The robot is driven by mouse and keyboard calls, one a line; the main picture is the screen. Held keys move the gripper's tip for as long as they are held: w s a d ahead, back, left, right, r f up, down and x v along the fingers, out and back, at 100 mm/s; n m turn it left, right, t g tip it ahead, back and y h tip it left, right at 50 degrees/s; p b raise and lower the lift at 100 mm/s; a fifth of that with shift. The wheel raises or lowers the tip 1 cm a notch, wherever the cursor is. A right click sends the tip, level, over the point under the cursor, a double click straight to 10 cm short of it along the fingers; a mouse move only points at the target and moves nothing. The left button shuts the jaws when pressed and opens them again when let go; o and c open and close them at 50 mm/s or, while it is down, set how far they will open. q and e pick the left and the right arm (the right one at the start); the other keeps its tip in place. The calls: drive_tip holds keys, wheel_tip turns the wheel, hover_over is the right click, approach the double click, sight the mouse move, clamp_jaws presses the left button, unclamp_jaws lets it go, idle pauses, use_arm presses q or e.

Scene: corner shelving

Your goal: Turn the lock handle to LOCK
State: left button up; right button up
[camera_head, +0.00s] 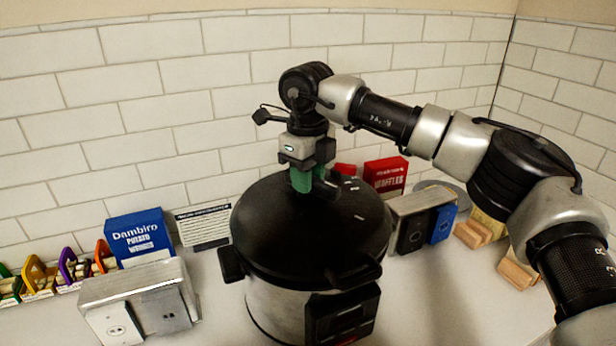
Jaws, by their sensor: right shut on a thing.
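A large pressure cooker with a black lid (262,232) and a steel body (272,311) stands in the middle of the head view. My right gripper (302,182) comes in from the right and points down over the back part of the lid. Its green fingertips are shut on a part at the top of the lid, which I take to be the lock handle. The fingers and wrist hide most of that handle. Small white marks (352,187) show on the lid to the right of the gripper; I cannot read them. My left gripper is not in view.
A metal box with outlet plates (135,281) stands left of the cooker, and another metal box with black and blue fronts (425,230) stands right. A blue potato box (140,237) and a red waffles box (386,174) stand behind. Wooden blocks (482,233) lie right. White tile walls close the back.

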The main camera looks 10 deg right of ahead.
drive_tip(key=o, duration=0.9)
drive_tip(key=shift+r, duration=0.1)
wheel_tip(320, 180, up, 11)
drive_tip(key=shift+f+b, duration=0.2)
drive_tip(key=shift+b, duration=0.6)
